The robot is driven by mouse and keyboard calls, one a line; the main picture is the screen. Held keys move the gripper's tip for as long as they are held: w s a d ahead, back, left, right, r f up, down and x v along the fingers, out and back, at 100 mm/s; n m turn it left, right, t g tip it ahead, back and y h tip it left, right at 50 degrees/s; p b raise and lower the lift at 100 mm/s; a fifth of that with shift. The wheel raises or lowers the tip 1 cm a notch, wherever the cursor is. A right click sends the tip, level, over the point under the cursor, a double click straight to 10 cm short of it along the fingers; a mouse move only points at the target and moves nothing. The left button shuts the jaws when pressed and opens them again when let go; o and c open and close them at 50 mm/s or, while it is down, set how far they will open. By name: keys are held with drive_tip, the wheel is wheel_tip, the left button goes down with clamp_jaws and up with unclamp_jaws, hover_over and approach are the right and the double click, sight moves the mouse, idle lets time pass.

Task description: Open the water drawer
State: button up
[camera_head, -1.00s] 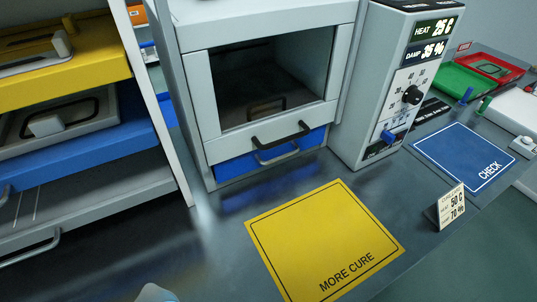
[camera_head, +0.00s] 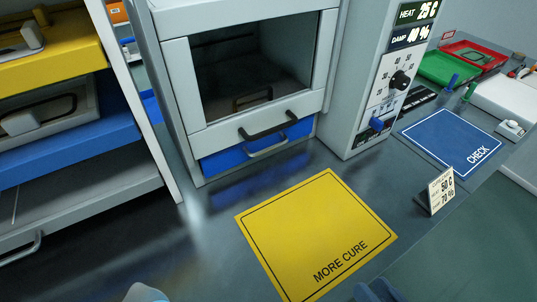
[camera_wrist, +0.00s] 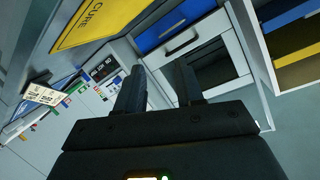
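The blue drawer (camera_head: 228,160) sits low in the grey cabinet, below the windowed door (camera_head: 210,134). It looks shut, with its front about in line with the cabinet. Its pale bar handle (camera_head: 267,150) runs across the front. The blue drawer also shows in the wrist view (camera_wrist: 158,36), at the top. My gripper (camera_wrist: 158,84) is open in the wrist view, its two dark fingers apart with nothing between them. It is some way off the drawer and not touching the handle.
A dark handle (camera_head: 269,131) on the windowed door sits just above the drawer handle. A yellow MORE CURE mat (camera_head: 315,225) lies in front. A control panel (camera_head: 384,90) stands to the right, a shelf rack (camera_head: 70,160) to the left. A small sign (camera_head: 435,192) stands on the bench.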

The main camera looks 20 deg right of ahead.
sight(267, 151)
drive_tip(key=w+f+m, duration=0.1)
drive_tip(key=w, duration=0.2)
drive_tip(key=w+f+m+b, duration=0.1)
drive_tip(key=w+m, duration=0.1)
drive_tip(key=w, duration=0.2)
drive_tip(key=w+f+m, duration=0.1)
drive_tip(key=w+f, duration=0.1)
drive_tip(key=w, duration=0.1)
drive_tip(key=shift+w+m+b, duration=0.2)
drive_tip(key=shift+m+b, duration=0.1)
drive_tip(key=w, duration=0.2)
drive_tip(key=w+m, duration=0.1)
drive_tip(key=w, duration=0.1)
drive_tip(key=w+f+m+b, duration=0.1)
drive_tip(key=w, duration=0.1)
drive_tip(key=shift+w+d+y, duration=0.1)
drive_tip(key=shift+w+y, duration=0.15)
drive_tip(key=shift+y, duration=0.15)
drive_tip(key=shift+w+a+r+m+t+y+b, duration=0.2)
drive_tip(key=shift+w+m, duration=0.65)
drive_tip(key=shift+w, duration=2.6)
drive_tip(key=shift+w+r+m+y+b, duration=0.2)
drive_tip(key=shift+w+m, duration=0.6)
drive_tip(key=shift+w, duration=2.65)
drive_tip(key=shift+w+a+r+m+t+y+b, duration=0.1)
drive_tip(key=shift+w+m+y+b, duration=0.5)
drive_tip(key=shift+w, duration=2.85)
drive_tip(key=shift+h+p, duration=0.3)
drive_tip(key=shift+p, duration=0.05)
drive_tip(key=shift+c, duration=0.2)
